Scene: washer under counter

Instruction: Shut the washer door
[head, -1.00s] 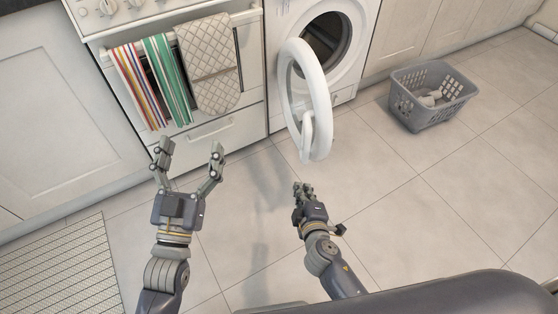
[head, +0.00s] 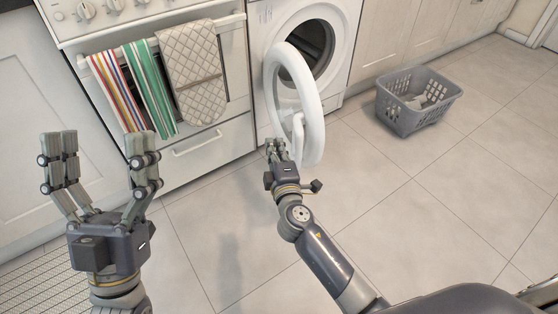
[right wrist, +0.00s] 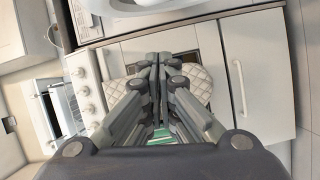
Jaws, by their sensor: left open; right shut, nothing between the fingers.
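The white washer (head: 332,75) stands under the counter at the top middle of the head view. Its round white door (head: 310,88) is swung wide open toward me, and the dark drum opening (head: 308,52) shows behind it. My right gripper (head: 276,146) is shut and empty, at the lower left of the door's rim; I cannot tell whether it touches. My left gripper (head: 100,140) is open and empty in front of the oven, left of the door.
A grey laundry basket (head: 402,117) with items inside stands on the floor right of the washer. The oven (head: 210,140) has striped and quilted towels (head: 193,75) on its handle. A woven mat (head: 40,285) lies at lower left. The tiled floor between is clear.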

